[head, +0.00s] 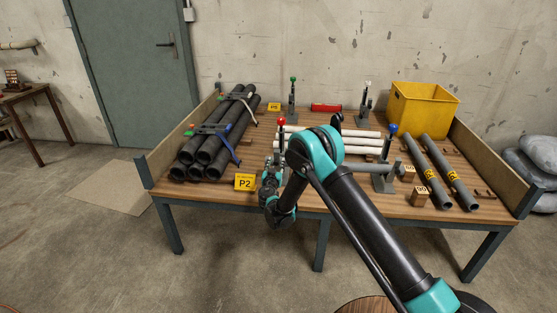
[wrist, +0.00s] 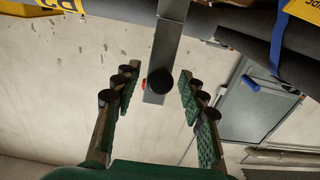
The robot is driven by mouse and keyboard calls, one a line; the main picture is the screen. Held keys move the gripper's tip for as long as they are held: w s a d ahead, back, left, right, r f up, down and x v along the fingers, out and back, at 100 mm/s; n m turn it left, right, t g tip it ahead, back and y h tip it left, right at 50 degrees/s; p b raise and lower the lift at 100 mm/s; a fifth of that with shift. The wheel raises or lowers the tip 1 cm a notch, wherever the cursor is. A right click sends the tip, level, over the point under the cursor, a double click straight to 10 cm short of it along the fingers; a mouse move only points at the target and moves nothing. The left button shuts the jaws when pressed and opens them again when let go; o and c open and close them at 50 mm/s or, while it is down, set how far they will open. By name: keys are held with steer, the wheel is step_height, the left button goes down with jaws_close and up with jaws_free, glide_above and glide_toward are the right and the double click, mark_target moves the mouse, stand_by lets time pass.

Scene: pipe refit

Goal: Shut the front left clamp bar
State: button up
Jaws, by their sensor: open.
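The front left clamp has a red knob (head: 281,121) on its upright bar, at the front of the table in the head view. In the wrist view its grey bar (wrist: 172,35) stands on end, with a round black tip (wrist: 160,81) facing me and a bit of red behind it. My gripper (wrist: 160,88) is open, with one finger on each side of the bar and visible gaps to both. In the head view my gripper (head: 275,165) is at the table's front edge below the red knob. My arm hides part of the clamp's base.
White pipes (head: 360,141) and a grey pipe (head: 372,168) lie right of the clamp. Black pipes (head: 205,150) are stacked left. A blue-knobbed clamp (head: 393,129) stands front right; green-knobbed (head: 293,79) and white-knobbed (head: 368,84) ones stand behind. A yellow bin (head: 424,108) is back right.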

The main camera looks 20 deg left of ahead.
steer(key=shift+w, duration=0.1)
jaws_close()
stand_by(0.3)
